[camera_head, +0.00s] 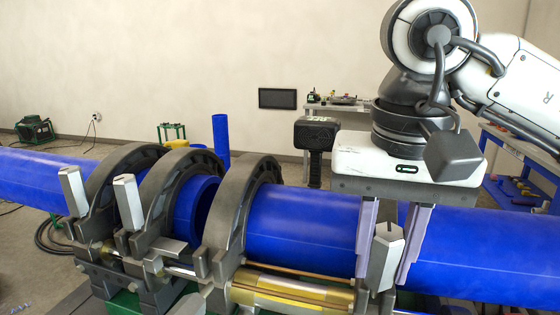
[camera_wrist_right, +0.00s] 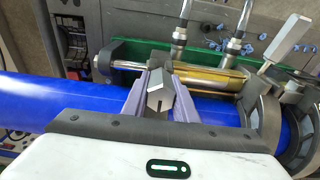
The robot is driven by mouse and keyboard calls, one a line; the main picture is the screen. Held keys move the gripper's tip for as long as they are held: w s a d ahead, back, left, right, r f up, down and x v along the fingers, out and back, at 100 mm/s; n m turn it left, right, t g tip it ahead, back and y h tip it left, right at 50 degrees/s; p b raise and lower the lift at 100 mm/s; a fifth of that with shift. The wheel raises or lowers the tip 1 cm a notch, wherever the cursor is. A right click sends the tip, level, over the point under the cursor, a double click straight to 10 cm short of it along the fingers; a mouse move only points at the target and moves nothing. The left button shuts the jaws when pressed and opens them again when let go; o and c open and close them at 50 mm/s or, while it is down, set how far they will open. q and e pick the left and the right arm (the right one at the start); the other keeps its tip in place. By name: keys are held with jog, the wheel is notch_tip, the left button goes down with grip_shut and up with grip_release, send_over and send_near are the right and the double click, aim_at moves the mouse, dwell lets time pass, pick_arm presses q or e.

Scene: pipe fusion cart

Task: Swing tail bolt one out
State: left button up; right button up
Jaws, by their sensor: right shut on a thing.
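My right gripper (camera_head: 391,262) reaches down from the upper right, its two pale fingers on either side of a grey faceted bolt head (camera_head: 385,252). I take this bolt to be the tail bolt; it stands tilted in front of the blue pipe. In the right wrist view the fingers (camera_wrist_right: 160,108) close around the same bolt head (camera_wrist_right: 161,92), beside the pipe. The bolt's lower end is partly hidden. My left gripper is not in view.
Dark clamp rings (camera_head: 235,208) hold the blue pipe (camera_head: 300,225). Other grey bolts (camera_head: 129,202) stand at the rings to the left. A gold cylinder (camera_head: 290,292) and rods run along the pipe's front. A dark-headed tool (camera_head: 314,135) stands behind the pipe.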

aim_at(382, 290)
jog(key=shift+s+a+f, duration=0.1)
jog(key=shift+s+a, duration=0.05)
jog(key=shift+s, duration=0.3)
jog(key=shift+s+a+f, duration=0.1)
jog(key=shift+s, duration=0.3)
jog(key=shift+b, duration=0.35)
jog(key=shift+s+a+f+b, duration=0.2)
jog(key=shift+s+f+b, duration=0.25)
jog(key=shift+s, duration=0.25)
jog(key=shift+s+a, duration=0.1)
jog(key=shift+s, duration=0.1)
jog(key=shift+f, duration=0.1)
jog(key=shift+s+a+f+b, duration=0.2)
jog(key=shift+s+f+b, duration=0.4)
jog(key=shift+s, duration=0.25)
